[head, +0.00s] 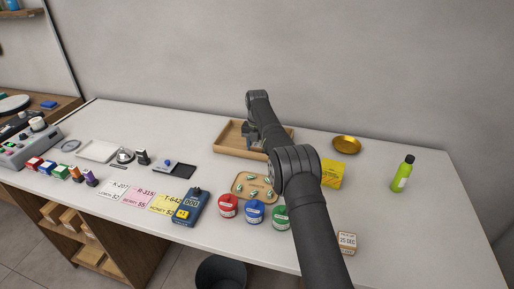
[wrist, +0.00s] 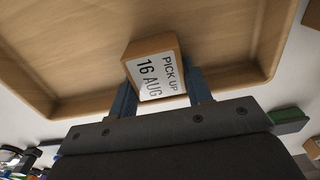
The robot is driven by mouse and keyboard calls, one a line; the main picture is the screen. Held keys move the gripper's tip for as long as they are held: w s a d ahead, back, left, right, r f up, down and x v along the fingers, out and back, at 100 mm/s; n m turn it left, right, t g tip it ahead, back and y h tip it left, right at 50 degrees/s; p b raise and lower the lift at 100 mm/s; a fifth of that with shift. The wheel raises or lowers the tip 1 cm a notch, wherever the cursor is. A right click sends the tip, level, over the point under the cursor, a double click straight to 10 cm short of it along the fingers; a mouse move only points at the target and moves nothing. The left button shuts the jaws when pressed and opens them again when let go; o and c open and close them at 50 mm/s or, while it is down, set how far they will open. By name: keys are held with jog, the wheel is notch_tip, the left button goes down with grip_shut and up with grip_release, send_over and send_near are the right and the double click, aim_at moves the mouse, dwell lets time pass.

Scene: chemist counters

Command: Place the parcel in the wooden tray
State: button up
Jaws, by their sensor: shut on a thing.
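The parcel (wrist: 153,71) is a small brown box with a white label reading "PICK UP 16 AUG". My gripper (wrist: 160,92) is shut on it, one finger on each side, in the wrist view. The wooden tray (wrist: 70,45) spreads out behind and below the parcel there. In the head view the wooden tray (head: 228,138) stands at the back middle of the counter, and my gripper (head: 254,143) is over it. My arm hides part of the tray and the parcel in that view. I cannot tell whether the parcel touches the tray floor.
A smaller tray with green-white capsules (head: 240,190) lies in front. Red (head: 228,206) and blue (head: 254,212) tubs stand nearer the front edge. A yellow box (head: 334,174), a gold bowl (head: 346,144), a green bottle (head: 402,174) and another box labelled "25 DEC" (head: 347,242) are to the right.

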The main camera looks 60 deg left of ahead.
aim_at(258, 146)
jog(key=o, duration=1)
notch_tip(258, 146, up, 8)
jog(key=shift+f, duration=0.15)
notch_tip(258, 146, down, 8)
jog(key=shift+r, duration=0.1)
notch_tip(258, 146, up, 4)
jog(key=shift+w+d+r, duration=0.15)
jog(key=shift+w+r, duration=0.05)
jog(key=shift+r, duration=0.1)
